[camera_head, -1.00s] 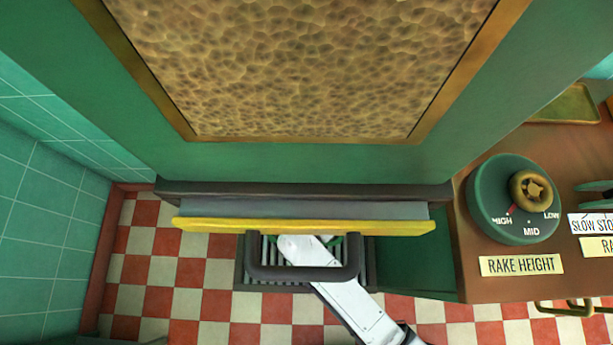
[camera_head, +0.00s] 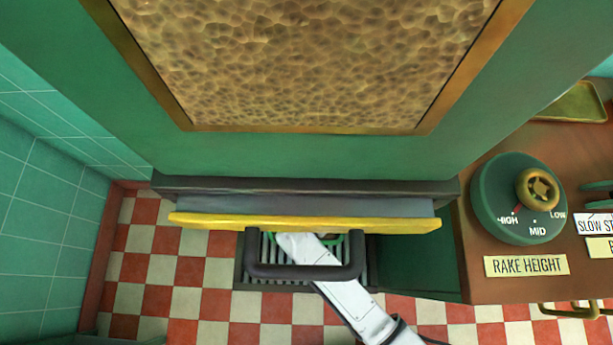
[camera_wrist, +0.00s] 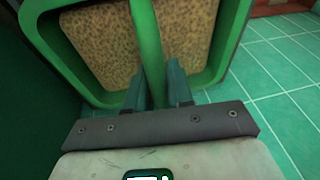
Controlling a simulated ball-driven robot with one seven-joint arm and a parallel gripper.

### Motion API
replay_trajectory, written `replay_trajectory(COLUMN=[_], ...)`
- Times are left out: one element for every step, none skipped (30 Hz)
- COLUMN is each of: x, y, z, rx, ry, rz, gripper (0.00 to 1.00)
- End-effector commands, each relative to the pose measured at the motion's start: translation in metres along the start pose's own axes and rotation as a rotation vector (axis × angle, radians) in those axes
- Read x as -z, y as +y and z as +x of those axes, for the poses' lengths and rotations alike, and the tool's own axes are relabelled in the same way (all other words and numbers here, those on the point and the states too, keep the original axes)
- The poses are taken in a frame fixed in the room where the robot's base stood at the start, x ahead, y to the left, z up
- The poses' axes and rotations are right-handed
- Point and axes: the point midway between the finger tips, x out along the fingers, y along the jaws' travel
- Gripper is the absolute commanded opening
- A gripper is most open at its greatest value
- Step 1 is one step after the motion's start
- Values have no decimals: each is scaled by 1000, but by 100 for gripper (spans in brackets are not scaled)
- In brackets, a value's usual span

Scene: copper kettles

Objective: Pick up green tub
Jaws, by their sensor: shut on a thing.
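The green tub (camera_wrist: 216,60) fills the upper part of the wrist view. It has a thick green rim, tan speckled contents and a green bar (camera_wrist: 146,40) across its middle. My gripper (camera_wrist: 158,82) is shut on this bar, with one dark green finger on each side of it. In the head view only a bit of green rim (camera_head: 330,239) shows beside my white arm, below the yellow-edged ledge. The gripper's fingers and most of the tub are hidden there.
A yellow-edged ledge (camera_head: 300,223) overhangs my arm. A brown counter (camera_head: 500,290) with a rake height dial (camera_head: 518,198) stands right. Checkered floor lies at left.

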Motion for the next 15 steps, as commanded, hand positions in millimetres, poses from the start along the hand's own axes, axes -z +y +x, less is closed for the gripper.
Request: replay_trajectory(x=[0, 0, 0, 0, 0, 0, 0, 0, 0, 0, 0, 0, 0, 0, 0], y=[0, 0, 0, 0, 0, 0, 0, 0, 0, 1, 1, 1, 1, 1, 0], z=[0, 0, 0, 0, 0, 0, 0, 0, 0, 0, 0, 0, 0, 0, 0], rx=[-1, -1, -1, -1, -1, -1, -1, -1, -1, -1, -1, -1, -1, -1, -1], ry=[0, 0, 0, 0, 0, 0, 0, 0, 0, 0, 0, 0, 0, 0, 0], rz=[0, 0, 0, 0, 0, 0, 0, 0, 0, 0, 0, 0, 0, -1, -1], gripper=[6, 3, 0, 0, 0, 0, 0, 0, 0, 0, 0, 0, 0, 0, 0])
